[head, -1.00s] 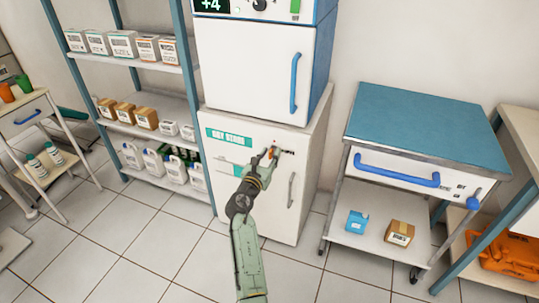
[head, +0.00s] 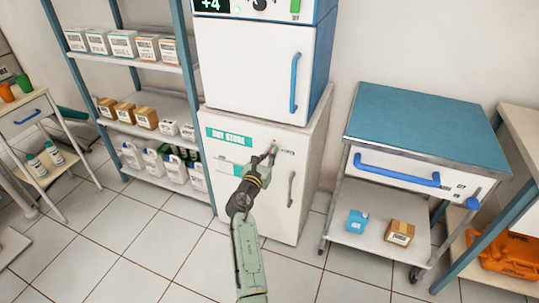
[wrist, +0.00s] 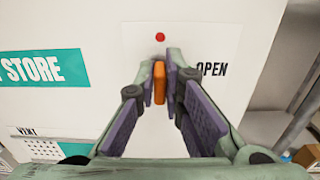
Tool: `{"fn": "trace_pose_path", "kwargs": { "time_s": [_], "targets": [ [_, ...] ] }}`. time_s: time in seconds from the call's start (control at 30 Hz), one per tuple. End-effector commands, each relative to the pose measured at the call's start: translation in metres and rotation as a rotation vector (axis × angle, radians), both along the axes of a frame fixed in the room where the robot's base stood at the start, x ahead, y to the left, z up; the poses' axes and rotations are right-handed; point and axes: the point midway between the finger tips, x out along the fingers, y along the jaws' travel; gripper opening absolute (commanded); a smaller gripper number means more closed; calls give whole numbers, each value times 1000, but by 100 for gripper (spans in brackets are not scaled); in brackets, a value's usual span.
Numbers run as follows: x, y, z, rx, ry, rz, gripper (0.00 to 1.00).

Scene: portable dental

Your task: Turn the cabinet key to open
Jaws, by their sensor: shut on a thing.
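The white cabinet (head: 262,200) has a green "DRY STORE" label (head: 229,136) at its upper left. In the wrist view the orange key (wrist: 159,82) stands upright in the picture, on a pale plate on the cabinet front. My gripper (wrist: 161,75) has one finger on each side of it and is shut on it. A red dot (wrist: 160,37) is just above the key, and the word "OPEN" (wrist: 211,69) is to its right. In the head view my gripper (head: 272,153) reaches the cabinet's upper front and hides the key.
The cabinet's grey handle (head: 291,189) is right of and below my gripper. A white fridge unit (head: 255,60) with a blue handle sits on the cabinet. A stocked shelf (head: 188,100) stands left, a blue-topped trolley (head: 428,125) right. The tiled floor in front is clear.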

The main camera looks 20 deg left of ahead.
Motion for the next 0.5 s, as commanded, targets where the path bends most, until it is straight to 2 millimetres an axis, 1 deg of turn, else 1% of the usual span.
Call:
{"fn": "trace_pose_path", "kwargs": {
  "time_s": [0.27, 0.5],
  "targets": [
    [0, -1, 0, 18, -1, -2, 0],
    [1, -2, -2, 126, -5, -2, 0]
  ]
}}
